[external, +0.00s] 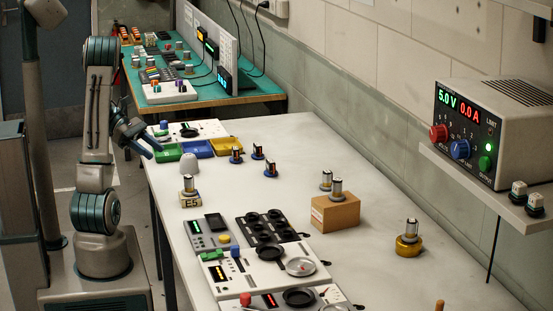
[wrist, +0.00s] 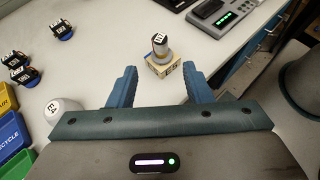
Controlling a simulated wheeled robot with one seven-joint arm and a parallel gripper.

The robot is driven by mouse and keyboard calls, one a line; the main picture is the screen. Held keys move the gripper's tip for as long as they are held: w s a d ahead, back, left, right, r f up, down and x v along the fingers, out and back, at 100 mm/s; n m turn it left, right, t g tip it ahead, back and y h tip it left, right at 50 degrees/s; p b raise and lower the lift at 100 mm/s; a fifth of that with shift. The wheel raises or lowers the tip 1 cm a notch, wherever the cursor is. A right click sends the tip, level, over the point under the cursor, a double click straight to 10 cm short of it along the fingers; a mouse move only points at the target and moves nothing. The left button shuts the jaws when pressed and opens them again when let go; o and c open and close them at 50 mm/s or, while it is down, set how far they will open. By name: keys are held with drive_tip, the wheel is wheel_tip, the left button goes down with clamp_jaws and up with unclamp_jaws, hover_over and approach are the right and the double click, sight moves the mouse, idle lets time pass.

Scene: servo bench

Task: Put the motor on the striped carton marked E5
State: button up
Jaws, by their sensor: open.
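The small carton marked E5 (external: 190,200) stands on the bench's left part. A silver cylindrical motor (external: 188,184) stands upright on it. In the wrist view the carton (wrist: 154,72) shows pale with dark marks, and the motor (wrist: 160,43) on top carries a label. My gripper (external: 154,152) is open and empty, above the bench's left edge near the coloured bins. In the wrist view its fingers (wrist: 160,85) are spread, with carton and motor beyond the tips, not touched.
A white dome (external: 189,164) stands close behind the E5 carton. Yellow, blue and green bins (external: 197,148) lie at the far left. Instrument panels (external: 265,272) fill the near left edge.

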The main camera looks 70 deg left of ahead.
drive_tip(key=shift+s, duration=0.1)
drive_tip(key=w+d+m+g+y, duration=0.2)
drive_tip(key=d+m+g+y, duration=0.1)
drive_tip(key=d+m, duration=1.1)
drive_tip(key=w+d+r+m+g+y, duration=0.1)
drive_tip(key=w+d+m+g+y, duration=0.2)
drive_tip(key=d+m, duration=1.1)
drive_tip(key=d+y, duration=0.1)
drive_tip(key=d, duration=0.2)
drive_tip(key=shift+r+g+y, duration=0.25)
drive_tip(key=shift+g+y, duration=0.05)
drive_tip(key=shift+y, duration=0.1)
